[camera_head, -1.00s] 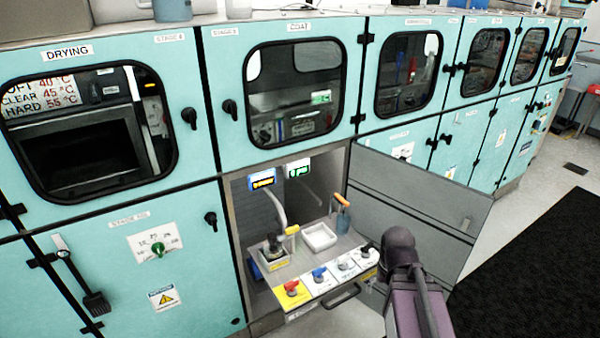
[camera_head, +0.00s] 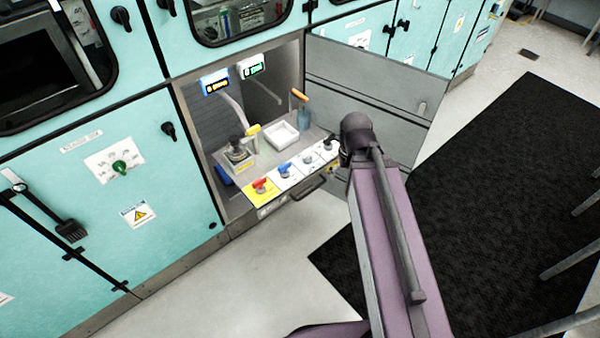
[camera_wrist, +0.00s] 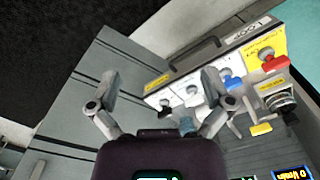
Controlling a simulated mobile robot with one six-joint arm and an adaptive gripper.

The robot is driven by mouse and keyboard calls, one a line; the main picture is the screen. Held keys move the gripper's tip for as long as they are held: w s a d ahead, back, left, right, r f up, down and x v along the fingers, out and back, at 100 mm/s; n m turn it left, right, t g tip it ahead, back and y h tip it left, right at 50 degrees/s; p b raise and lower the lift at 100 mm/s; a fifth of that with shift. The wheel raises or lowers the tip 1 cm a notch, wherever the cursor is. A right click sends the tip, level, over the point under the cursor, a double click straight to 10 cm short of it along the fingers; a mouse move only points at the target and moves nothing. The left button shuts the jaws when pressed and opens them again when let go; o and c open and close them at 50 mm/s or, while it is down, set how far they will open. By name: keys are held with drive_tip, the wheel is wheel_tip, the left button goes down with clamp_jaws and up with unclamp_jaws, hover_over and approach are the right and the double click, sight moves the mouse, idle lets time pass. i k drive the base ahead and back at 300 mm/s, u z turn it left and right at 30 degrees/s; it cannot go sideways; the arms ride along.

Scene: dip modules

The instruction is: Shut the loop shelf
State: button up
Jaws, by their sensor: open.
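The loop shelf (camera_head: 270,165) is pulled out of the open lower compartment. Its front panel carries red, blue and pale-labelled valves and a dark handle (camera_head: 308,188). In the wrist view the shelf's front panel (camera_wrist: 208,78) is on the right, upside down, with its handle (camera_wrist: 196,54) at the upper middle. My gripper (camera_wrist: 160,80) is open, its two fingers apart with nothing seen held between them. In the head view my arm's end is beside the shelf's right front corner, and the fingers are mostly hidden.
The grey compartment door (camera_head: 370,95) stands swung open to the right, close to my arm. A white tray (camera_head: 282,135), a bottle with an orange top (camera_head: 303,115) and a dark fitting (camera_head: 238,150) stand on the shelf. A black mat (camera_head: 500,170) covers the floor at right.

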sight(280, 141)
drive_tip(key=z, duration=0.35)
drive_tip(key=k, duration=1.45)
drive_tip(key=u, duration=0.25)
drive_tip(key=i, duration=1)
drive_tip(key=u, duration=0.1)
